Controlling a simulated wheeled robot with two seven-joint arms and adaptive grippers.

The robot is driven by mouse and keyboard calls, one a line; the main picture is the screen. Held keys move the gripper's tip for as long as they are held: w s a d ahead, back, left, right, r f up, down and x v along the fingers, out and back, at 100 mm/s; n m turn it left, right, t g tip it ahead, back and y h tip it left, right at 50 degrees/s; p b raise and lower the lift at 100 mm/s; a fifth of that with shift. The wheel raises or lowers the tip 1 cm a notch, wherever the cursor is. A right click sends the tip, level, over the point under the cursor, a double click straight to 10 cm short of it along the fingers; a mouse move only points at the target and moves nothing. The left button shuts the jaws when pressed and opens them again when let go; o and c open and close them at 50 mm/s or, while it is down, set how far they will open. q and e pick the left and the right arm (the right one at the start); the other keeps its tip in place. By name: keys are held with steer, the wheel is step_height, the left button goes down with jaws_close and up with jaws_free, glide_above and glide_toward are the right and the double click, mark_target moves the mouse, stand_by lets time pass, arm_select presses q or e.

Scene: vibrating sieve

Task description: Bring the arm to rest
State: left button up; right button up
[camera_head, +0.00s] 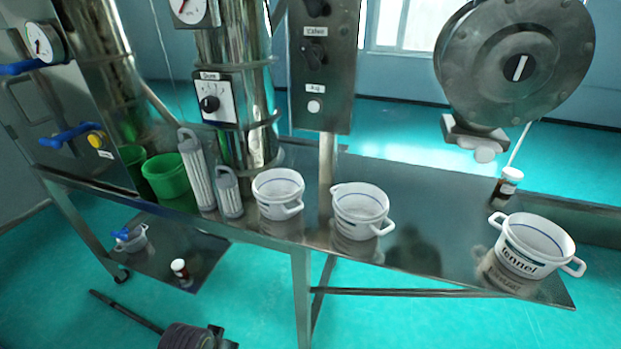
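Neither of my grippers can be made out in the head view. The metal table (420,235) stands in front of me with no arm over it. A white pot (278,193) and a second white pot (361,209) stand upright near its middle. A third white pot (533,246), lettered "fennel", stands at the right end. No gripper touches these pots.
Two grey-white ribbed cylinders (197,168) and a green container (166,176) stand at left. A brown bottle (507,187) stands at right. A steel column (247,120), control panel (322,70) and round machine (515,62) rise behind. A dark ridged object (187,336) shows at the bottom edge.

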arm_select(q)
steer(key=s+a+f+g, duration=0.1)
steer(key=s+f, duration=0.1)
steer(key=f, duration=1.3)
steer(key=s+f, duration=0.3)
steer(key=f, duration=1.2)
steer(key=s+a+f, duration=0.2)
steer(key=s+f, duration=0.6)
steer(key=s, duration=0.2)
steer(key=s+a+f+g, duration=0.1)
steer(key=s+a+f, duration=0.2)
steer(key=s+f, duration=0.6)
steer(key=shift+s+a+f+m, duration=0.15)
steer(key=shift+s+f+m, duration=0.15)
steer(key=shift+s, duration=0.4)
stand_by(0.3)
